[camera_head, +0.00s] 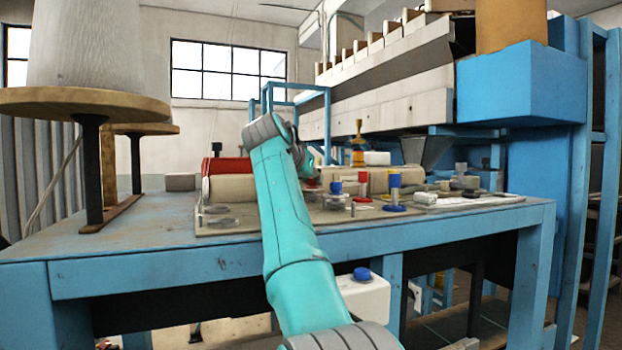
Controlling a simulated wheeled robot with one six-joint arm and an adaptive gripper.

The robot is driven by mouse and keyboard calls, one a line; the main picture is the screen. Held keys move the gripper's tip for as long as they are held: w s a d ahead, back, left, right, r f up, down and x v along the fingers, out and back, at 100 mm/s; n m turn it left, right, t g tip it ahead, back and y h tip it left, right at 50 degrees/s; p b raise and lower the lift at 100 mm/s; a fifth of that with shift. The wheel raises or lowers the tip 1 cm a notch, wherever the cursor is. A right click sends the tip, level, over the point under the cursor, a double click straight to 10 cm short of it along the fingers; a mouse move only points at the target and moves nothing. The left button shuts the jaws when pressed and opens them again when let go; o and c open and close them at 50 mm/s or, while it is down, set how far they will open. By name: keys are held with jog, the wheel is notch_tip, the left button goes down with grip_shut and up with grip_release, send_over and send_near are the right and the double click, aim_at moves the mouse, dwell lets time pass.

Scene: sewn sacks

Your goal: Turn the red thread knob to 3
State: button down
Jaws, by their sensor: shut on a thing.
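My gripper (308,173) is at the far end of my teal arm, low over the panel on the blue bench, and is mostly hidden by the arm. It is shut on a small red part (311,182), which looks like the red thread knob; its dial marks and pointer are not readable. Just to the right stand a blue-topped post (336,187), a red-topped post (363,180) with a red disc at its foot, and a blue-and-yellow post (395,182) over a blue disc (395,209).
A beige roll (232,188) and a red box (226,166) lie left of my arm. A large spool on a wooden disc (85,104) stands at the left. A yellow part (358,142) rises behind the posts. The front left of the blue bench (120,245) is clear.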

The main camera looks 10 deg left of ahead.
jog(key=n+y, duration=0.2)
jog(key=shift+d+y, duration=0.25)
jog(key=shift+y, duration=0.05)
jog(key=shift+n+y, duration=1.3)
jog(key=c, duration=1)
grip_release()
jog(key=shift+o, duration=0.2)
jog(key=v, duration=1.2)
